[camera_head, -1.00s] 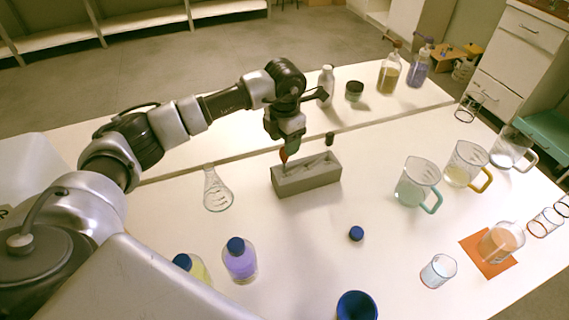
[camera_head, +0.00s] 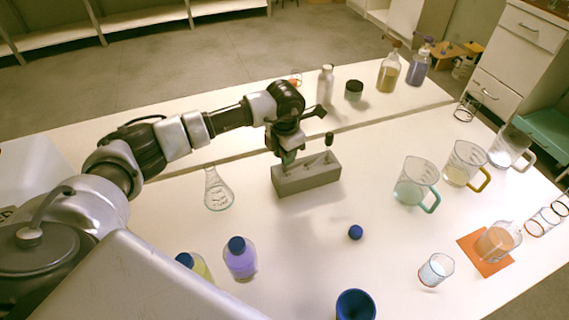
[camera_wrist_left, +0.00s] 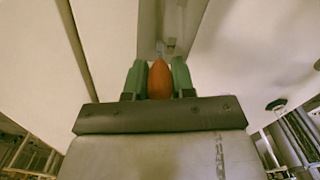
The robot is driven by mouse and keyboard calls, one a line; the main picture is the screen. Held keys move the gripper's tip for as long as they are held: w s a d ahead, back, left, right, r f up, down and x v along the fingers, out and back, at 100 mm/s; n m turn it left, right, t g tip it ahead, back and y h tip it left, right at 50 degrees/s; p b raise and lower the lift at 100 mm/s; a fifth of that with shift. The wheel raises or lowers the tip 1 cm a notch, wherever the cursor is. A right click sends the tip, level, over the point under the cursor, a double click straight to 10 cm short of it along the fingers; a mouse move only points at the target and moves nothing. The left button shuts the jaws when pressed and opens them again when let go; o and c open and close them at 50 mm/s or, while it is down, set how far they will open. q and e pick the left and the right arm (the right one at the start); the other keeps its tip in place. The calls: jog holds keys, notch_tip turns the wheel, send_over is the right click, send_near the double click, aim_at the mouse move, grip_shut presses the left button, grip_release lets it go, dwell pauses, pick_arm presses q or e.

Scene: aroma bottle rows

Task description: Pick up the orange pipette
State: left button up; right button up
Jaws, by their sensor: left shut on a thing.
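My left gripper (camera_head: 289,158) is at the left end of a grey block-shaped holder (camera_head: 308,182). In the left wrist view its green fingers (camera_wrist_left: 159,80) are shut on the orange bulb of the pipette (camera_wrist_left: 159,82). The bulb sits upright between both fingers. In the head view the pipette is hidden by the gripper. A thin pale stem shows beyond the bulb in the wrist view; I cannot tell whether its tip is still in the holder. My right gripper is not in view.
A glass flask (camera_head: 217,192) stands left of the holder. A purple bottle (camera_head: 240,260), blue cap (camera_head: 355,232) and blue cup (camera_head: 356,305) are nearer. A green-handled beaker (camera_head: 413,184) and a yellow-handled beaker (camera_head: 462,165) stand right. The table between holder and cap is clear.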

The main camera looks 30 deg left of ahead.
pick_arm(q)
notch_tip(320, 180, up, 10)
jog(key=shift+b, duration=0.65)
jog(key=shift+r, duration=0.1)
